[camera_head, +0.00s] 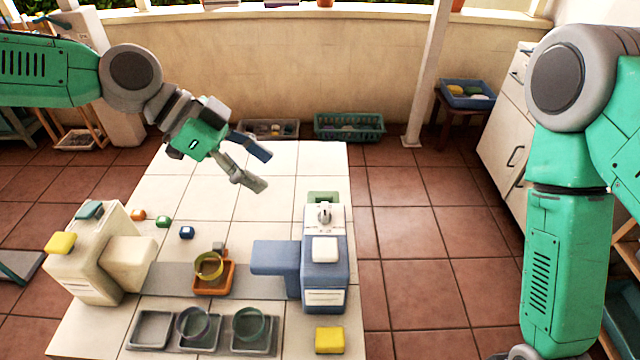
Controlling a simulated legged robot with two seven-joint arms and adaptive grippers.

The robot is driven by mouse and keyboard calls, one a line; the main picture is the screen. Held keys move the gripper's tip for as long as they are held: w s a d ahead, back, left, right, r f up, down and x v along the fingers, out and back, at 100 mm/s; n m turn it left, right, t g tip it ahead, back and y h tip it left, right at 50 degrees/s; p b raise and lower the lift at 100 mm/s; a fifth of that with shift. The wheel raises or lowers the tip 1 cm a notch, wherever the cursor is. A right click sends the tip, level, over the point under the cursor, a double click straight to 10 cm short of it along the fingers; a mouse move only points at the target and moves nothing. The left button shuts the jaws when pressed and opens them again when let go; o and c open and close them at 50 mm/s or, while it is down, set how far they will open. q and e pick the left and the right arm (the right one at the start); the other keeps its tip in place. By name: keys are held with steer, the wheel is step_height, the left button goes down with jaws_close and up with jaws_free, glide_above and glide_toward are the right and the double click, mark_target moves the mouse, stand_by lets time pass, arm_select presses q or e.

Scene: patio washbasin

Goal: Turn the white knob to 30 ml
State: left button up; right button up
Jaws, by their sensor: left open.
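A blue dispenser (323,285) stands at the right side of the white-tiled table. On its top is a white panel with small marks, and on that a small pale knob (324,213); its setting is too small to read. A white block (325,250) sits just in front of the panel. My left gripper (259,168) is open and empty above the far middle of the table, to the left of and beyond the knob, apart from it. My right arm hangs down at the right edge, and its gripper is out of view.
A cream dispenser (95,265) stands at the left. Between are an orange tray (212,282) with a yellow-green ring-like cup (209,266), and small coloured blocks. Grey trays (152,330) line the front, beside a yellow sponge (329,340). The table's far part is clear.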

arm_select(q)
glide_toward(325, 207)
steer(key=d, duration=0.1)
steer(key=x, duration=0.5)
steer(key=p+x, duration=0.1)
steer(key=x, duration=0.2)
steer(key=shift+a+f, duration=0.3)
steer(key=shift+f, duration=0.05)
steer(key=shift+d+f, duration=0.25)
steer(key=shift+f, duration=0.2)
steer(key=shift+d, duration=0.15)
steer(key=shift+d, duration=0.1)
steer(key=shift+d, duration=0.1)
steer(key=c, duration=1.1)
